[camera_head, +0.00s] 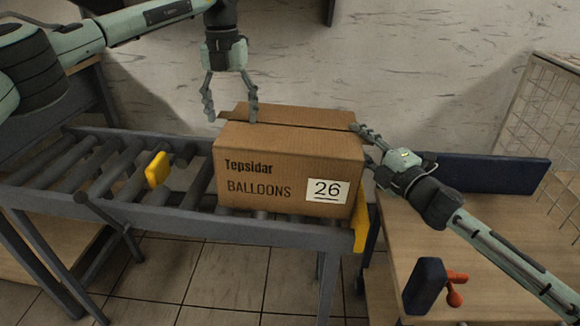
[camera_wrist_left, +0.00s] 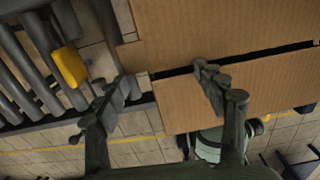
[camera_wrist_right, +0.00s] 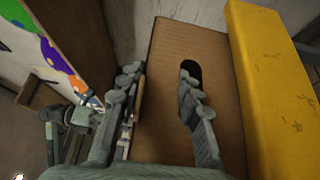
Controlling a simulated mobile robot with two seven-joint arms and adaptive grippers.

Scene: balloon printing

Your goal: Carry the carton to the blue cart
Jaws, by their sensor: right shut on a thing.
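The brown carton (camera_head: 265,160), marked "Tepsidar BALLOONS 26", sits upright at the right end of the roller conveyor (camera_head: 200,215). My left gripper (camera_head: 232,112) hangs open at the carton's back left top edge. In the left wrist view its fingers (camera_wrist_left: 165,90) are spread, one over the carton top (camera_wrist_left: 240,85) and one beyond its edge. My right gripper (camera_head: 362,143) is shut on the carton's right side. In the right wrist view one finger reaches into the dark handle hole of the carton (camera_wrist_right: 165,70). The cart (camera_head: 415,235) with a wooden deck and dark blue panels stands at right.
A yellow end stop (camera_head: 361,220) is beside the carton's right end, and a yellow paddle (camera_head: 157,170) stands on the conveyor's left part. A wire mesh panel (camera_head: 545,140) rises at the far right. The visible cart deck is largely bare, with my right arm above it.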

